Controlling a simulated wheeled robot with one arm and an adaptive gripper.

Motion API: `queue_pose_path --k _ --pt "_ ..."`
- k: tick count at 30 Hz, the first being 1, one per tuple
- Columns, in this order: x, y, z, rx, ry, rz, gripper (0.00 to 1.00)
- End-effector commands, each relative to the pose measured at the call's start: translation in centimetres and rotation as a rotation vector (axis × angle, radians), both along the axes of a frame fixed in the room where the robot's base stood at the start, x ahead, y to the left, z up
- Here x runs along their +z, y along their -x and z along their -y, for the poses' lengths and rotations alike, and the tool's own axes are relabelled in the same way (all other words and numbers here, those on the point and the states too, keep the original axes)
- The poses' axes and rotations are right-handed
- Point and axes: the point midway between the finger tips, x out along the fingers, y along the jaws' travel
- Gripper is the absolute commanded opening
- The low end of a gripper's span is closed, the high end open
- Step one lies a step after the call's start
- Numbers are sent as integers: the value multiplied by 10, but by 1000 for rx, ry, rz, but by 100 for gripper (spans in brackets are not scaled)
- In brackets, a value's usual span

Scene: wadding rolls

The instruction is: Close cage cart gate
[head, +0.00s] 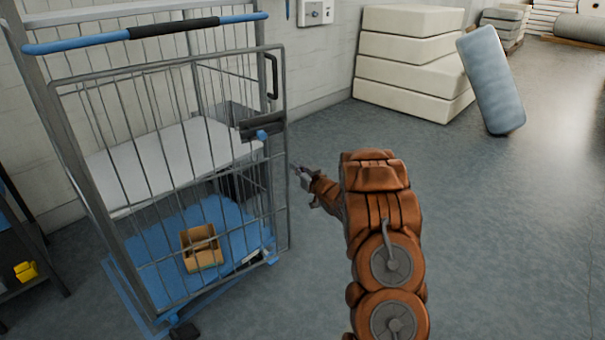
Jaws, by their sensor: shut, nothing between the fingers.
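The cage cart (80,150) stands at the left, with a blue top bar and a blue base. Its grey barred gate (287,205) spans the side facing me, with its right upright close to the cart's right side. I cannot tell whether a small gap remains there. A dark latch plate with a blue knob (262,134) sits near the gate's right edge, below a dark curved handle (273,76). My gripper (298,170) is shut and empty, just right of the gate's right upright. Whether it touches the gate is unclear.
Inside the cart are a pale slab (165,160) and an open cardboard box (202,248). A dark shelf (30,285) is at far left. The right floor is clear.

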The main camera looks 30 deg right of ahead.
Motion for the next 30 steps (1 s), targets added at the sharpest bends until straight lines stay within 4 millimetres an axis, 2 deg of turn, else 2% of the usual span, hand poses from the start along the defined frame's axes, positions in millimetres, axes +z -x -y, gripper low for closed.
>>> queue_pose_path --k 6,12,30 --pt "0 -28 -1 1 2 1 0" --pt "0 -44 -1 2 1 2 0" --pt "0 -52 -1 3 0 0 0"
